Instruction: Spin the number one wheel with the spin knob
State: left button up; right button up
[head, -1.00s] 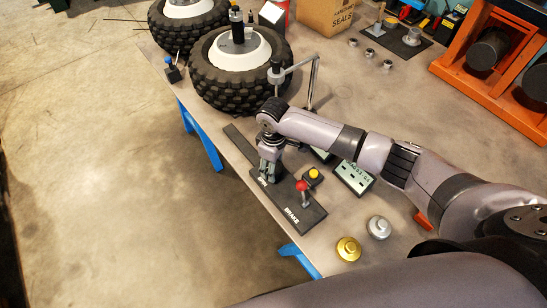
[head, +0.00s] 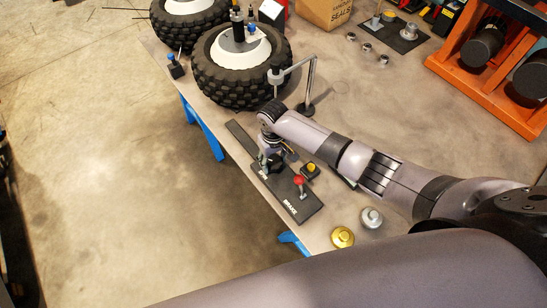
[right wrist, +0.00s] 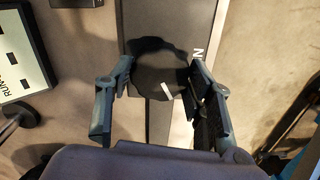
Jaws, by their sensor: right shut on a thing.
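The black round spin knob (right wrist: 158,68) with a white mark sits on a dark panel in the right wrist view. My right gripper (head: 270,161) is over this panel in the head view. In the right wrist view its two fingers (right wrist: 160,82) are on either side of the knob, shut on it. The nearer black-tyred wheel (head: 215,83) with a white hub stands at the table's far left. A second wheel (head: 181,38) stands behind it. I cannot read which is number one. My left gripper is not in view.
A red-knobbed brake lever (head: 299,182) and a yellow button (head: 312,168) are close beside the gripper. A grey stand (head: 310,85) rises between gripper and wheel. Gold (head: 342,237) and silver (head: 371,217) knobbed pieces lie near the front. An orange rack (head: 455,65) stands right.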

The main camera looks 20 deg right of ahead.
aim_at(273, 161)
jog(key=shift+w, duration=0.1)
jog(key=o, duration=1.2)
jog(key=shift+c, duration=0.2)
notch_tip(273, 161, up, 12)
dwell(0.4)
